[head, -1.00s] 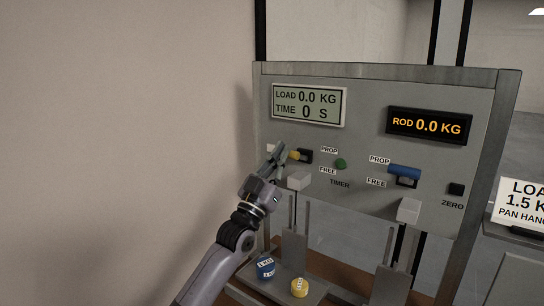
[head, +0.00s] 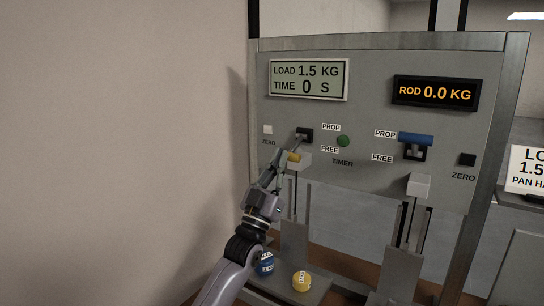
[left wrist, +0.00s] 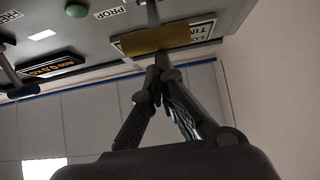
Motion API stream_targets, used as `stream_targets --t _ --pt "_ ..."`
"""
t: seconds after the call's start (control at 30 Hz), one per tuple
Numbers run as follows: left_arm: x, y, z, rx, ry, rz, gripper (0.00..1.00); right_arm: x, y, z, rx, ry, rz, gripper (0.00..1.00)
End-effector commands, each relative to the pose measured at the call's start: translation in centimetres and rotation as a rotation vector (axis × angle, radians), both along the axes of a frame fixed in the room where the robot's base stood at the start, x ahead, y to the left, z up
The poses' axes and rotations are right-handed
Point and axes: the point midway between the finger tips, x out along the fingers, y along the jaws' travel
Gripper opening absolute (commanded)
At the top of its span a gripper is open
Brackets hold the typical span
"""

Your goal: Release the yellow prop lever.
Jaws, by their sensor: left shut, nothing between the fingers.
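The yellow prop lever (head: 294,157) on the grey panel hangs below its black slot (head: 305,134), its grip near the height of the left FREE label (head: 329,149). My left gripper (head: 281,158) is shut and empty, with its tips right beside the yellow grip. In the left wrist view the yellow grip (left wrist: 155,40) spans just beyond the shut fingertips (left wrist: 161,66); I cannot tell whether they touch. The green display (head: 309,80) reads LOAD 1.5 KG and TIME 0 S. My right gripper is not in view.
A blue lever (head: 415,139) is up at its PROP label. Between the levers is a green timer button (head: 343,141). Blue (head: 265,263) and yellow (head: 302,281) weights rest below the panel. The rod display (head: 437,93) reads 0.0 KG. A plain wall is on the left.

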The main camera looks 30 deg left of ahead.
Motion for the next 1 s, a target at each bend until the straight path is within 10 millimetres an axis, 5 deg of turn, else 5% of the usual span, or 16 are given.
stream_targets --t 0.1,0.27,0.73,1.0 --pt "0.0 0.3 0.1 0.001 0.000 0.004 0.00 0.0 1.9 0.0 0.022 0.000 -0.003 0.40" --pt "-0.3 0.3 -0.3 0.001 0.000 0.004 0.00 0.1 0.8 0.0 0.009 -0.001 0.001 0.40" --pt "-6.0 1.4 -7.2 -0.004 0.005 0.004 0.00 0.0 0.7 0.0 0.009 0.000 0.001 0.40" --pt "-7.7 1.7 -9.1 -0.006 0.002 0.004 0.00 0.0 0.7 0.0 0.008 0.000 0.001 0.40"
